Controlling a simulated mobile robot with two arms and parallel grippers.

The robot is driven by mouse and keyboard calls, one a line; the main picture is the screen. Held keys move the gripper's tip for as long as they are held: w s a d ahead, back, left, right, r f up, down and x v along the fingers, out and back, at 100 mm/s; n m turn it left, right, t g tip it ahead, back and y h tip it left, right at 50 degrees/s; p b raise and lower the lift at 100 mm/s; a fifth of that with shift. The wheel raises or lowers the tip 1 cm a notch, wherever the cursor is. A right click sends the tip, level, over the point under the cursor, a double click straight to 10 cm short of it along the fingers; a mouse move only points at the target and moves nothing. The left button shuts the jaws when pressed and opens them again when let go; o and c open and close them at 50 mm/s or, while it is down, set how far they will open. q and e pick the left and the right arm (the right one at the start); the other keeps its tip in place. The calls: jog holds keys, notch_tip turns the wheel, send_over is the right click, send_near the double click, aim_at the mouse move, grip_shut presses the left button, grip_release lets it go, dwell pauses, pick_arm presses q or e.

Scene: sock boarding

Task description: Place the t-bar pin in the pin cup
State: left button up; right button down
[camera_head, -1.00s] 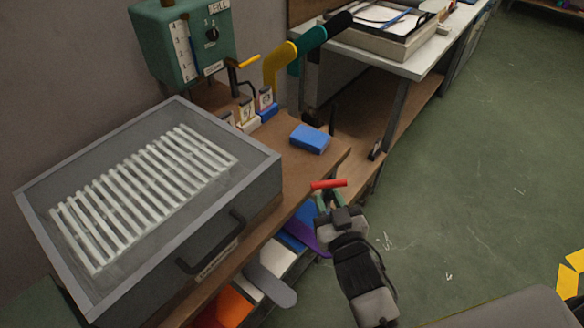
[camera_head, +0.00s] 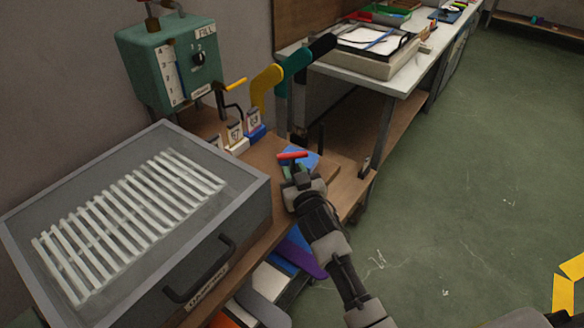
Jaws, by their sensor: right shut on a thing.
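The t-bar pin (camera_head: 292,155) shows as a short red crossbar at the tip of my right gripper (camera_head: 294,168). The gripper is shut on it and holds it above the wooden bench, in front of a flat blue block (camera_head: 312,157). The pin's shaft is hidden by the gripper. I cannot clearly make out a pin cup. My left gripper is not in view.
A grey tray of white slats (camera_head: 125,215) with a black handle fills the left. A green control box (camera_head: 165,62) stands behind it. Small numbered blocks (camera_head: 236,135) and yellow and teal leg shapes (camera_head: 270,82) stand beyond.

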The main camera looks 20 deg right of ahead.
jog(key=shift+w, duration=1.25)
jog(key=shift+s+f, duration=0.1)
jog(key=shift+s, duration=0.05)
jog(key=shift+f, duration=0.1)
jog(key=c, duration=1.3)
grip_release()
jog(key=shift+f, duration=0.15)
jog(key=o, duration=0.4)
jog(key=shift+o, duration=0.2)
